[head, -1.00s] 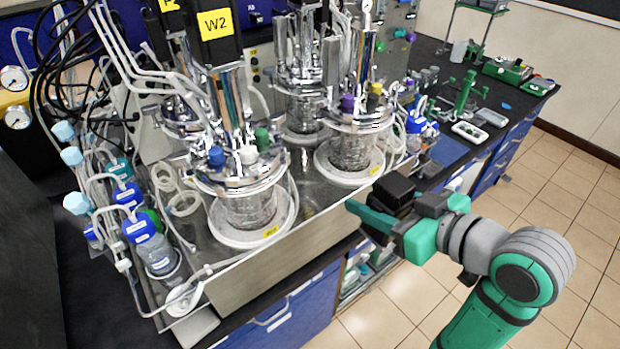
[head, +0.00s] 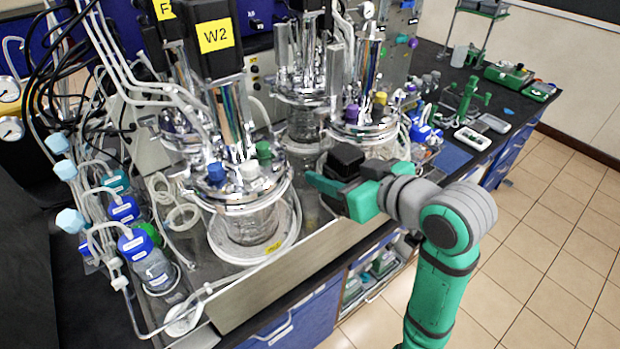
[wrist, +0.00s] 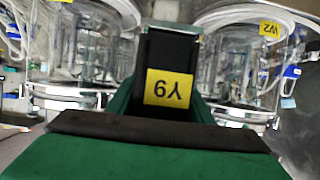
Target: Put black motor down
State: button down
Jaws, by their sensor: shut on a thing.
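The black motor (head: 346,160) is a dark block held in my gripper (head: 325,184) in the head view. In the wrist view the black motor (wrist: 168,50) stands between my green fingers and bears a yellow label reading "Y9" or similar, upside down. My gripper is shut on it. In the head view it is near the front edge of the metal tray (head: 262,287), between the front vessel and the right vessel. Whether the motor touches anything below is hidden.
A glass vessel (head: 247,222) with a chrome lid stands to the left, under the W2 motor (head: 213,37). Another vessel (head: 372,140) stands just behind my gripper. Bottles with blue caps (head: 133,242) line the left. A blue mat (head: 450,155) lies to the right.

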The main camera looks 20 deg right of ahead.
jog(key=w+a, duration=0.2)
jog(key=w, duration=0.4)
jog(key=shift+s+f, duration=0.15)
jog(key=shift+f, duration=1.35)
jog(key=shift+s+f, duration=0.1)
jog(key=shift+f, duration=1.35)
jog(key=shift+w+f, duration=0.2)
jog(key=shift+f, duration=0.3)
jog(key=shift+a+f, duration=0.1)
jog(key=c, duration=0.9)
grip_release()
jog(key=shift+f, duration=0.1)
